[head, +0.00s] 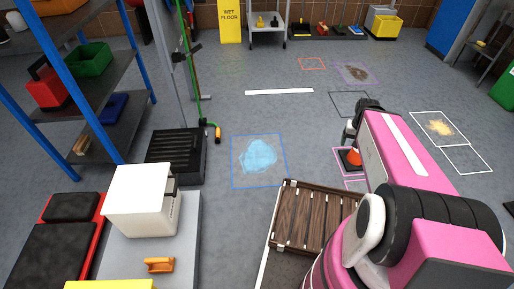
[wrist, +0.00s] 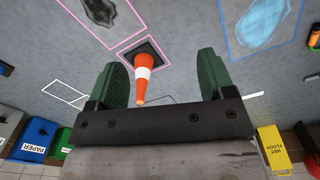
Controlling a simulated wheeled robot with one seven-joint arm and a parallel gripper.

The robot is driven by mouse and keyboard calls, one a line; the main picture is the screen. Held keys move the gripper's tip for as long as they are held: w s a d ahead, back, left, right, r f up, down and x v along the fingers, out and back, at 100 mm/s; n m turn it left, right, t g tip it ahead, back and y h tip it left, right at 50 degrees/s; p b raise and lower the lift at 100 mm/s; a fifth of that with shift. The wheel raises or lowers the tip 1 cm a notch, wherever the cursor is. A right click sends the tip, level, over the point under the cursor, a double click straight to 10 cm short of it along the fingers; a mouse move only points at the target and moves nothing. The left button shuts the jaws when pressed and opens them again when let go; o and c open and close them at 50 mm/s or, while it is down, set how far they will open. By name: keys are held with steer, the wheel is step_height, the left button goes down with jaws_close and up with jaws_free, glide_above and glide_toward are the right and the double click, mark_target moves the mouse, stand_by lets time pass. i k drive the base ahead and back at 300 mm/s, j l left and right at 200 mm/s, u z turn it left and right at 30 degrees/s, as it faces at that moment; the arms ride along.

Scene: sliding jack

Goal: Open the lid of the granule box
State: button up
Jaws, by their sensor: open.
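No box in view is labelled as granules. A white box (head: 141,200) with a slab-like top stands on a grey surface at the lower left of the head view. It may be the granule box, and its top looks closed. My gripper (wrist: 165,75) has its two green fingers spread wide in the wrist view, with nothing held between them. In the head view, my gripper (head: 347,133) is partly hidden by my pink arm, far to the right of the white box. The white box does not show in the wrist view.
An orange traffic cone (wrist: 142,72) stands on the floor beyond my fingers. A black crate (head: 175,157) stands behind the white box, and an orange handle-shaped piece (head: 159,265) lies in front. A wooden pallet (head: 310,215) is near my arm. Floor around the blue spill (head: 258,155) is open.

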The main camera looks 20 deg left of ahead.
mark_target(134, 188)
steer(key=u, duration=2.45)
steer(key=k, duration=0.35)
